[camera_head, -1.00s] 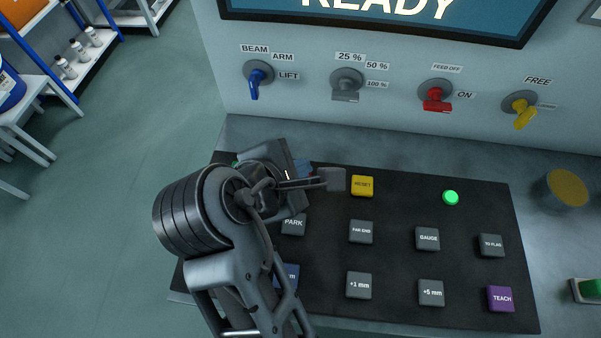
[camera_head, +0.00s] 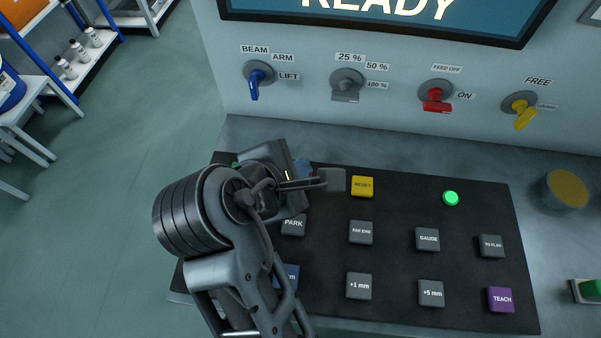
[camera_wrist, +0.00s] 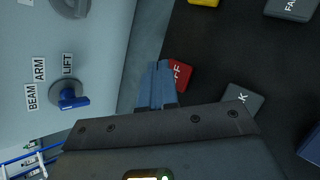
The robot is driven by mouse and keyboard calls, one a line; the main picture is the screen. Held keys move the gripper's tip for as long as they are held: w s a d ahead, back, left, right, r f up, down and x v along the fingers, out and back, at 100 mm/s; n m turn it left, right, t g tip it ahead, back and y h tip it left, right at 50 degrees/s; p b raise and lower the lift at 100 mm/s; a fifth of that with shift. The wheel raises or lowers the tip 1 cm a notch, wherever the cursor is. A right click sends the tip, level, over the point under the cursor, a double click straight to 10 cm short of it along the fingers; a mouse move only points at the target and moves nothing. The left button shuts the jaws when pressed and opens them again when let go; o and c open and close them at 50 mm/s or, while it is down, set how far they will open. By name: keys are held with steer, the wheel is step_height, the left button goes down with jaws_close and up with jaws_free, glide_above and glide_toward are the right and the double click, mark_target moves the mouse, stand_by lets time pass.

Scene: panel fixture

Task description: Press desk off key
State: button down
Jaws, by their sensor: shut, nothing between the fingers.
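The desk off key is the red key (camera_wrist: 181,74) with part of its white lettering, ending in "F", showing in the wrist view. My gripper (camera_wrist: 158,64) is shut and empty, with its blue fingertips right beside the red key's left edge and overlapping it in the view. Whether they touch the key I cannot tell. In the head view my gripper (camera_head: 303,170) is over the back left of the black key panel (camera_head: 400,198), and my arm hides the red key there.
A yellow RESET key (camera_head: 362,186) and the grey PARK key (camera_head: 293,224) are close to the gripper. A green light (camera_head: 450,198) shows on the panel. The wall behind carries a blue switch (camera_head: 255,84) and a red switch (camera_head: 436,102).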

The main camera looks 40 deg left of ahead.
steer(key=shift+f+p, duration=0.45)
steer(key=shift+f, duration=0.45)
stand_by(1.3)
steer(key=shift+r, duration=0.1)
steer(key=shift+r+p, duration=0.8)
steer(key=shift+p, duration=0.5)
steer(key=shift+r, duration=0.1)
step_height(320, 180, up, 5)
steer(key=p, duration=0.5)
steer(key=shift+p, duration=0.35)
